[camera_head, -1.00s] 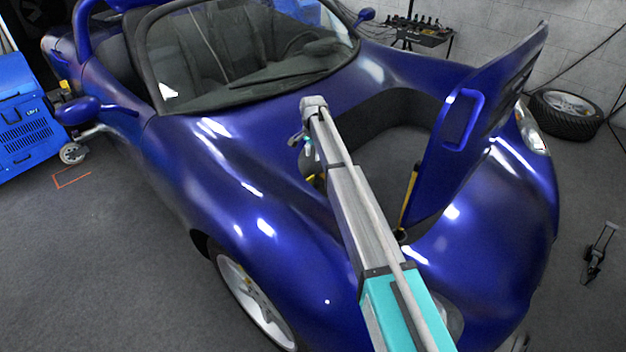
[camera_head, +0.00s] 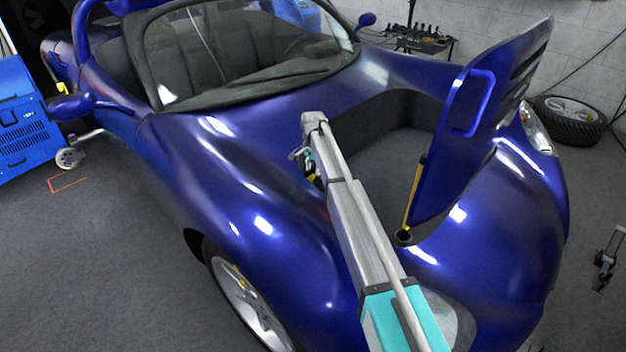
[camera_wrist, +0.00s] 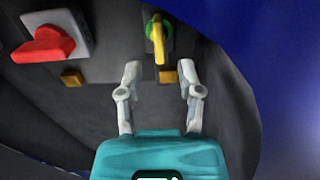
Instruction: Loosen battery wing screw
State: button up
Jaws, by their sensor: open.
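In the wrist view a wing screw (camera_wrist: 159,40), with a yellow wing on a green round base, sits on the dark panel at the top centre. Its wing points down the picture. My gripper (camera_wrist: 161,80) is open and empty, with its two pale fingers spread below the wing screw, one to each side of its line. The fingers look apart from it. In the head view my gripper (camera_head: 303,158) is at the end of my arm, over the open front compartment of the blue car; its fingers and the wing screw are mostly hidden there.
A red rotary switch (camera_wrist: 44,45) on a grey plate is left of the wing screw, with small yellow blocks (camera_wrist: 72,79) below. The raised blue hood (camera_head: 490,120) stands right of my arm. The blue body edge (camera_wrist: 260,60) curves close on the right.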

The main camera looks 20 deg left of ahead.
aim_at(310, 180)
jog(key=shift+f+b, duration=1.05)
jog(key=shift+f, duration=0.3)
grip_shut()
